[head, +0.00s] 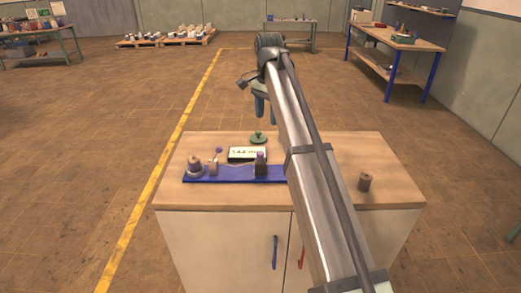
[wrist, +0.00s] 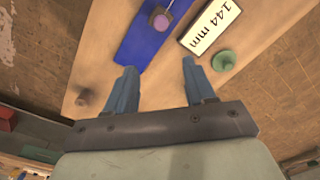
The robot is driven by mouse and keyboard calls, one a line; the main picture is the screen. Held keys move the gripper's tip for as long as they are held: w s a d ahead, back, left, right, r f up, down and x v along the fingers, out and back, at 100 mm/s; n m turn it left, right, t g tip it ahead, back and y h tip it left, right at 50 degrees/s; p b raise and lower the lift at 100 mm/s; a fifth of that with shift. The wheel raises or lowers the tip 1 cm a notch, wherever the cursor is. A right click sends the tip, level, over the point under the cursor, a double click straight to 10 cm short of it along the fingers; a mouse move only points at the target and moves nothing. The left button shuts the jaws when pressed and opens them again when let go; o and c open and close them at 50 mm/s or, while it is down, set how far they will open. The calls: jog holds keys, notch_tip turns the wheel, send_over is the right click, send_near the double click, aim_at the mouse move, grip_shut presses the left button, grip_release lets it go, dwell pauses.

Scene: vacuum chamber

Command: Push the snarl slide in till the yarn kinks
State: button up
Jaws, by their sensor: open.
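A blue base board (head: 232,174) lies on the wooden top. At its left end stands a spool (head: 194,167), with a small post (head: 213,166) beside it. At its right end a dark block with a purple top (head: 260,166), which may be the snarl slide, stands partly by my arm; it also shows in the wrist view (wrist: 160,20). A thin pale line, possibly the yarn, runs between post and block.
A green knobbed piece (head: 258,138) sits behind the display. A brown spool (head: 365,182) stands alone at the right. My arm crosses the middle of the top and hides what lies under it. Workbenches stand far back.

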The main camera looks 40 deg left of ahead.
aim_at(260, 153)
jog(key=f, duration=0.4)
jog(key=s+f, duration=0.1)
jog(key=f, duration=0.3)
jog(key=s+f, duration=0.1)
jog(key=f, duration=0.4)
jog(key=shift+a+f, duration=0.1)
jog(key=shift+a, duration=0.3)
grip_shut()
jog(key=shift+a, duration=0.1)
